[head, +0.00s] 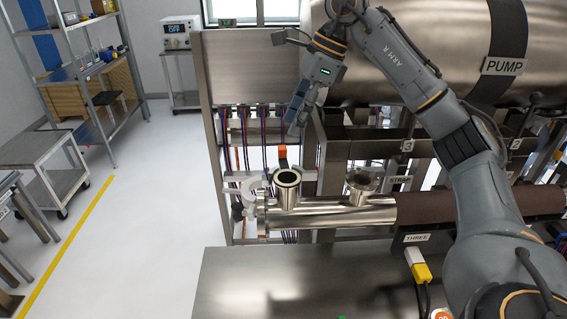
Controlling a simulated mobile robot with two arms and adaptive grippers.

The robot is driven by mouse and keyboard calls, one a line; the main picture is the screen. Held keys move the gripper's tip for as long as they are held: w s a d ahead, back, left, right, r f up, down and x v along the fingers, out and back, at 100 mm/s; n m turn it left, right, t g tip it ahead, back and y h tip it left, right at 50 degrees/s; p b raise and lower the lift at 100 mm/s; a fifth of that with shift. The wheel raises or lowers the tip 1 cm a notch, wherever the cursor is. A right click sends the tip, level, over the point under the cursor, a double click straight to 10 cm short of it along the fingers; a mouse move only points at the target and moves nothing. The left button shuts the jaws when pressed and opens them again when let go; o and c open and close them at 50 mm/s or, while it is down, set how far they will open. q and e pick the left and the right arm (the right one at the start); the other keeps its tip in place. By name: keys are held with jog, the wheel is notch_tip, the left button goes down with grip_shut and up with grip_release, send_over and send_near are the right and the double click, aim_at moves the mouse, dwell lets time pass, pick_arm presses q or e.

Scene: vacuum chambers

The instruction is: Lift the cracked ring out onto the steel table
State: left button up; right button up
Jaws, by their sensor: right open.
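A steel pipe (335,213) lies across the rack behind the steel table (265,275). On its left upright port sits a dark ring (287,177) around an opening. I cannot make out a crack in it, so I cannot tell if it is the cracked ring. A second flanged port (362,181) stands farther right and shows no clear ring. My right gripper (294,118) is open and empty, above and behind the left port, apart from it, with its fingers pointing down. My left gripper is not in view.
A pale clamp (252,188) sits at the pipe's left end. An orange-topped part (282,152) stands behind the left port. The table's left and middle are bare.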

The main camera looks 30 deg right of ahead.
aim_at(281, 147)
jog(key=p+x, duration=0.2)
jog(key=x, duration=0.3)
jog(key=shift+s+a+f, duration=0.15)
jog(key=shift+a+f, duration=0.05)
jog(key=shift+a, duration=0.05)
jog(key=shift+f, duration=0.35)
grip_shut()
